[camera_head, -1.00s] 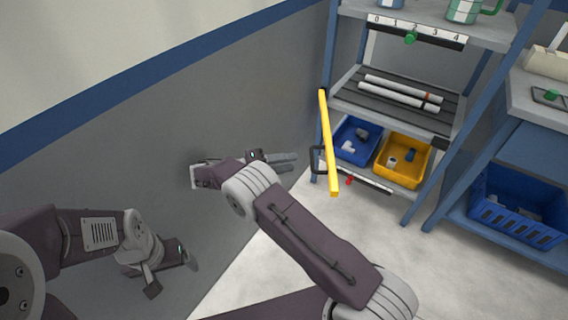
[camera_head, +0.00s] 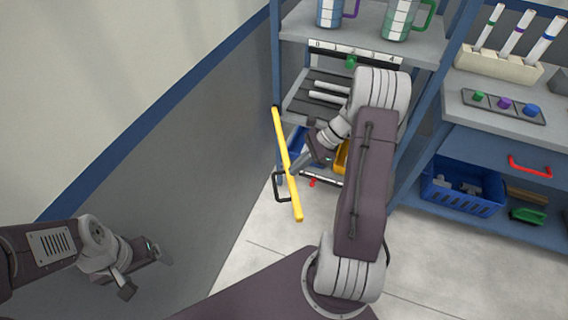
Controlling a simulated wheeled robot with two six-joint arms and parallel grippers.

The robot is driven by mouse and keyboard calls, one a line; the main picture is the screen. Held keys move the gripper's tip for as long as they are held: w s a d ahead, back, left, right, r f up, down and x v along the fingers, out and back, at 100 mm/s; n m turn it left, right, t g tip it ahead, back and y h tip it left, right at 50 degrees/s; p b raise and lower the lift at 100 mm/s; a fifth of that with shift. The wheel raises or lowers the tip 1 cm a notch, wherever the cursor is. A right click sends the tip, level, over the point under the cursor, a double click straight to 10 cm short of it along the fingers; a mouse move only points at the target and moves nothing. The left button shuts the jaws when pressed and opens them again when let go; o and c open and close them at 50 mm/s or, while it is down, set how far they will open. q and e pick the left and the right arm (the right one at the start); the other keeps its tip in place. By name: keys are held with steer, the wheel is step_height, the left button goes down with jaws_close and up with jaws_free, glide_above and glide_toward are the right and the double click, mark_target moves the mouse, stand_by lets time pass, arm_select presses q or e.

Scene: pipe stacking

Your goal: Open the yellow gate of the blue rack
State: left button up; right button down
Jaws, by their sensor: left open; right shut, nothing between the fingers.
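The yellow gate (camera_head: 286,160) is a bar joined to the left post of the blue rack (camera_head: 272,60). It sticks out from that post toward me and does not lie across the shelf fronts. A black loop handle (camera_head: 276,188) is on its left side, near the lower half. My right gripper (camera_head: 296,170) is shut and empty, close to the right side of the bar; I cannot tell if it touches. My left gripper (camera_head: 147,271) is open and empty, at lower left by the grey wall, far from the gate.
My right arm hides part of the rack, including most of the yellow bin (camera_head: 341,158). White pipes (camera_head: 328,97) lie on the rack's middle shelf. A bench to the right carries a test tube holder (camera_head: 499,68) and a blue crate (camera_head: 462,190) below. The floor in front is clear.

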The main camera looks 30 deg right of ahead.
mark_target(288, 179)
steer(key=shift+m, duration=0.4)
steer(key=a+f+b, duration=0.1)
steer(key=f, duration=0.1)
steer(key=f+b, duration=0.1)
steer(key=f, duration=0.1)
steer(key=a+f+b, duration=0.1)
steer(key=f, duration=0.1)
steer(key=shift+w+a, duration=0.3)
steer(key=shift+w, duration=0.05)
arm_select(q)
step_height(288, 179, down, 2)
steer(key=shift+f, duration=0.2)
arm_select(e)
steer(key=shift+w+a+f, duration=0.15)
steer(key=shift+a+f, duration=0.3)
steer(key=shift+a, duration=0.05)
arm_select(q)
steer(key=shift+s, duration=0.1)
steer(key=shift+r+p, duration=0.4)
steer(key=shift+r, duration=0.1)
arm_select(e)
steer(key=w+a, duration=0.4)
steer(key=a, duration=0.4)
steer(key=shift+w+a, duration=0.2)
steer(key=shift+w, duration=0.15)
steer(key=shift+r, duration=0.15)
